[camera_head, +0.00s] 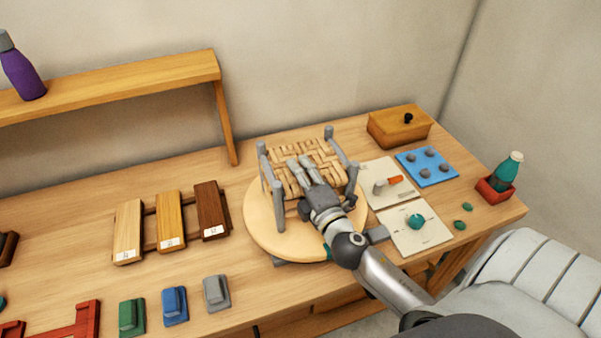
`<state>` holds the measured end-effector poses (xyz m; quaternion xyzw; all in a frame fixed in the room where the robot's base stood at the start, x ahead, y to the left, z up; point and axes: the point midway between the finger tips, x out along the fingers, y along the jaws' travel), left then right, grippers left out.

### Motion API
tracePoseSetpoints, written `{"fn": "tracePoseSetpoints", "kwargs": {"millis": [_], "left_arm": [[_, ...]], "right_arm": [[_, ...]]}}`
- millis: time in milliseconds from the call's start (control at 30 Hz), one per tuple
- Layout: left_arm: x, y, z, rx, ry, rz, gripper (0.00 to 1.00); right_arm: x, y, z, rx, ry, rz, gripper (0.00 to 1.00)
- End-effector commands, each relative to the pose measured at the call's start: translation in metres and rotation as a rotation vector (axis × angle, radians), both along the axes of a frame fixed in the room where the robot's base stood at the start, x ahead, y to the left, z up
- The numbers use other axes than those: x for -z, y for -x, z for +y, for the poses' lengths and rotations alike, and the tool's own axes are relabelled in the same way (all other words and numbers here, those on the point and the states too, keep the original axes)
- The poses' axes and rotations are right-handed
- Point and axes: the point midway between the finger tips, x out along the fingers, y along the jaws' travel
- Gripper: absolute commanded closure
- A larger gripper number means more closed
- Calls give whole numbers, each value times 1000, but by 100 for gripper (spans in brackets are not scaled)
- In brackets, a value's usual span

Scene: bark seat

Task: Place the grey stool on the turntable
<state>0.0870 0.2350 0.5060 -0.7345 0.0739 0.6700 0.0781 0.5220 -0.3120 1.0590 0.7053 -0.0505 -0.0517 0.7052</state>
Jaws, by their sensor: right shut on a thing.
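The grey stool (279,205) has grey posts and rails and a woven tan bark seat (320,153). It stands roughly upright over the round pale wooden turntable (262,228). From this angle I cannot tell whether all its legs touch the disc. My right gripper (301,164) reaches in from the lower right over the near side of the stool and is shut on it. The hand hides part of the seat and near frame, so the exact grip point is unclear. My left gripper is not in view.
Wood sample boards (169,222) lie left of the turntable, with green, blue and grey blocks (216,292) in front. Right are pale cards (416,229), a blue board (427,167), a wooden box (399,127) and a teal bottle (507,170). A shelf (120,87) stands behind left.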

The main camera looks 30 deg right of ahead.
Motion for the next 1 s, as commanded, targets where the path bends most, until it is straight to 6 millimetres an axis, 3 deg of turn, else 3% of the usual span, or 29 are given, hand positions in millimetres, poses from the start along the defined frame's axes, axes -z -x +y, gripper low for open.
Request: {"fn": "tracePoseSetpoints", "kwargs": {"millis": [100,133,300,700,1000], "left_arm": [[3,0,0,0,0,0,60],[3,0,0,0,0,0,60],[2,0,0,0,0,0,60],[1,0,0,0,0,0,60],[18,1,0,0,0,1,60]], "right_arm": [[2,0,0,0,1,-3,100],[2,0,0,0,0,0,61],[2,0,0,0,0,0,42],[0,2,1,0,0,1,42],[4,45,7,0,-2,2,42]]}}
